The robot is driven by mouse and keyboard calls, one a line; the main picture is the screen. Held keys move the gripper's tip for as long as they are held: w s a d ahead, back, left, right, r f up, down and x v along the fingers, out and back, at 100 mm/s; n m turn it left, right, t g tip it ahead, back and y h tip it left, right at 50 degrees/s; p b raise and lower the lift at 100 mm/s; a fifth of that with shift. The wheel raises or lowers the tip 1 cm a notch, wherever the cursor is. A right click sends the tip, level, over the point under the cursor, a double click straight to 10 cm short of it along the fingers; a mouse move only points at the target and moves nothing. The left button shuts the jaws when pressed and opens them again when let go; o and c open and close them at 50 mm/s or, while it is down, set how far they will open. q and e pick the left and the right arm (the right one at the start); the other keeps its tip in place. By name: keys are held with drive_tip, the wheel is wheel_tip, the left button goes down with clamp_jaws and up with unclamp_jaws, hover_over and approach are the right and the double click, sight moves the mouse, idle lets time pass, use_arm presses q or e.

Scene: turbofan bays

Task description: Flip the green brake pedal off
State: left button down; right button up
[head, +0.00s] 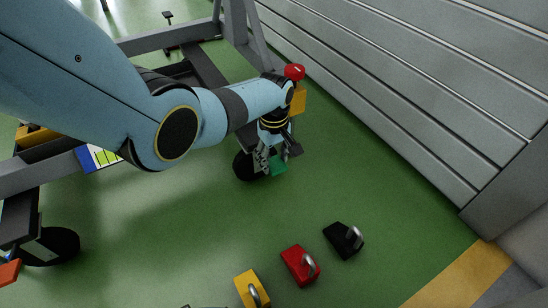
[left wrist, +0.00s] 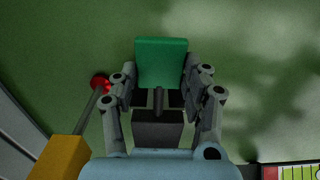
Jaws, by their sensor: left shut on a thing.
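The green brake pedal (head: 279,168) shows low beside a black caster wheel (head: 245,165) of the grey stand. In the left wrist view the green pedal (left wrist: 161,60) is a flat plate just beyond the fingers, with a grey stem and dark block below it. My left gripper (head: 275,150) reaches down to the pedal; its fingers (left wrist: 160,84) stand on both sides of the stem and the pedal's lower part. It is shut on the pedal. The exact contact is partly hidden. My right gripper is not in view.
A red knob (head: 294,72) on a yellow block (head: 298,101) is close to my left wrist. Black (head: 343,240), red (head: 300,265) and yellow (head: 252,288) blocks with metal loops lie on the green floor. A grey slatted wall (head: 420,80) bounds the right.

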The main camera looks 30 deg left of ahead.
sight(273, 161)
use_arm(q)
drive_tip(key=shift+w+a+r, duration=0.3)
drive_tip(key=shift+w+a, duration=0.1)
drive_tip(key=shift+w, duration=0.05)
drive_tip(key=c, duration=0.9)
unclamp_jaws()
drive_tip(key=shift+o, duration=1.3)
drive_tip(key=shift+s+f, duration=0.1)
drive_tip(key=shift+s, duration=0.05)
drive_tip(key=shift+o, duration=0.2)
drive_tip(key=shift+s+d, duration=0.1)
drive_tip(key=shift+f, duration=0.1)
drive_tip(key=shift+d, duration=0.1)
wheel_tip(273, 161, up, 12)
drive_tip(key=shift+o, duration=0.3)
